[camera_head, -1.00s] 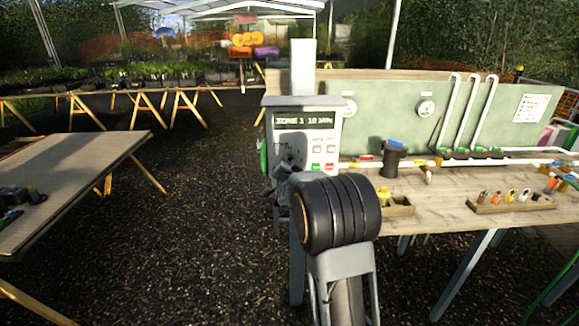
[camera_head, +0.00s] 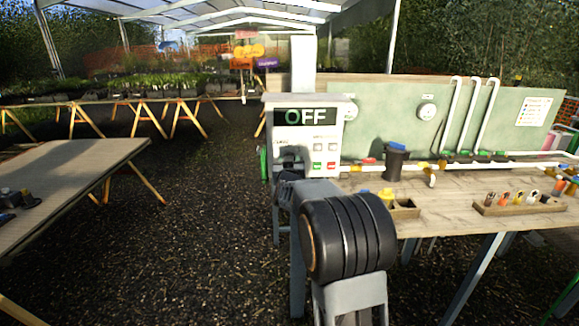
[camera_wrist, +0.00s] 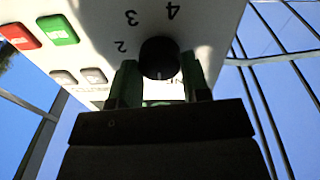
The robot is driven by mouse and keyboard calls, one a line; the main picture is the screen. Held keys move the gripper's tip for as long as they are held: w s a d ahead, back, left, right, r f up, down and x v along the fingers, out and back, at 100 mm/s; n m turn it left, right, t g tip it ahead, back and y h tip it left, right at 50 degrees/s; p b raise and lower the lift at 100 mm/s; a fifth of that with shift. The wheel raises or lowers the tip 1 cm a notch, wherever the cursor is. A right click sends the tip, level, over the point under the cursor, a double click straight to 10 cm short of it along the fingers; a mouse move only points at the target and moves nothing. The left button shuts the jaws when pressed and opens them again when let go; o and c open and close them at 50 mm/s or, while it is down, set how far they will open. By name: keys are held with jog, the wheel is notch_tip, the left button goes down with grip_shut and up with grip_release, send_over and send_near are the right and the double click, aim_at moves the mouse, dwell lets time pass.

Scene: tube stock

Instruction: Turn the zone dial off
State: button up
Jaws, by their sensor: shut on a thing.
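The zone dial (camera_wrist: 160,57) is a round black knob on the white control box (camera_head: 340,130). In the wrist view the numbers 2, 3 and 4 show around it, upside down. My gripper (camera_wrist: 161,75) has a green finger on each side of the dial and is shut on it. In the head view the dial is hidden behind my gripper (camera_head: 287,160) and arm. The display (camera_head: 305,116) at the top of the box reads OFF in large letters.
A green button (camera_wrist: 58,29) and a red button (camera_wrist: 19,36) sit on the box face beside the dial. The wooden workbench (camera_head: 450,200) with pipes, a dark cup (camera_head: 396,163) and a rack of small parts stands to the right. Gravel floor lies open to the left.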

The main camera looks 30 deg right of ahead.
jog(key=shift+n, duration=0.6)
jog(key=o, duration=0.9)
jog(key=b+v, duration=0.2)
jog(key=v, duration=1.1)
jog(key=shift+s+a, duration=0.1)
jog(key=shift+s, duration=0.25)
jog(key=shift+f, duration=0.15)
